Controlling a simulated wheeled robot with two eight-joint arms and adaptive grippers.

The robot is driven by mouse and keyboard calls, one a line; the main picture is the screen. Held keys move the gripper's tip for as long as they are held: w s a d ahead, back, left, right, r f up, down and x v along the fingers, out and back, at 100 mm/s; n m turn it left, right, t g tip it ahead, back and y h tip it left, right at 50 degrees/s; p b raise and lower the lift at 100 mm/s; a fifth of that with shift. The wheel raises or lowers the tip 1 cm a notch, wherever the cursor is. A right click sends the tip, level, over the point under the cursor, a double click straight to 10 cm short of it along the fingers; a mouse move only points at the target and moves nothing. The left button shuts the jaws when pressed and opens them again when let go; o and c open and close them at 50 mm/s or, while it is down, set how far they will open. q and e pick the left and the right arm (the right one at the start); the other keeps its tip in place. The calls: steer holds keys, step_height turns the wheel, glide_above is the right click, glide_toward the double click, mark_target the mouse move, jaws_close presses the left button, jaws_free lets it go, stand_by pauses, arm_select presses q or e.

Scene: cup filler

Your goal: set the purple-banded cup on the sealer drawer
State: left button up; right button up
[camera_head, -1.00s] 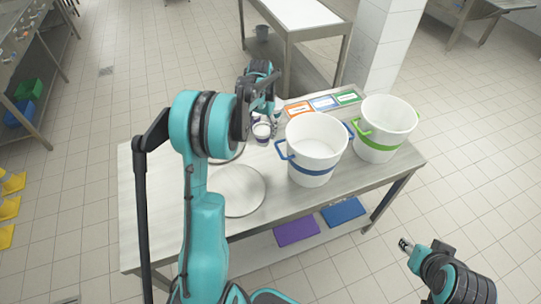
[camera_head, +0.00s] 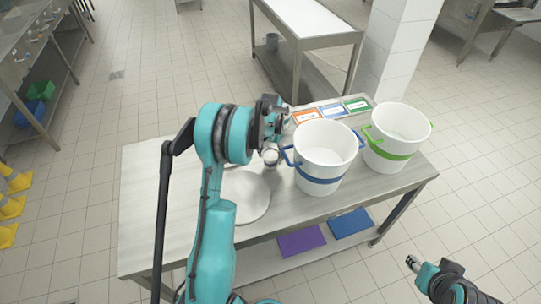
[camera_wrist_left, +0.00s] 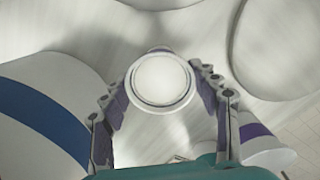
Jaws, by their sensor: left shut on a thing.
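My left gripper (camera_head: 270,150) is shut on a small white cup (camera_head: 270,160), above or at the worktable's surface; which, I cannot tell. In the left wrist view the cup's round white top (camera_wrist_left: 162,80) shows between the fingertips (camera_wrist_left: 160,85). No band shows clearly on this cup. A white vessel with a purple band (camera_wrist_left: 262,147) stands to the right in the left wrist view, outside the fingers. I cannot pick it out in the head view. No drawer can be made out for sure. My right gripper (camera_head: 412,262) is off the table, lower right.
A blue-banded white bucket (camera_head: 322,160) stands close right of the left gripper, with a green-banded bucket (camera_head: 396,140) beyond. A round metal disc (camera_head: 245,195) lies on the worktable (camera_head: 140,215). Coloured labels (camera_head: 330,110) lie behind the buckets.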

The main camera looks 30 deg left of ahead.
arm_select(q)
steer(key=shift+s, duration=0.1)
steer(key=o, duration=0.9)
steer(key=shift+f, duration=0.15)
steer(key=o, duration=0.4)
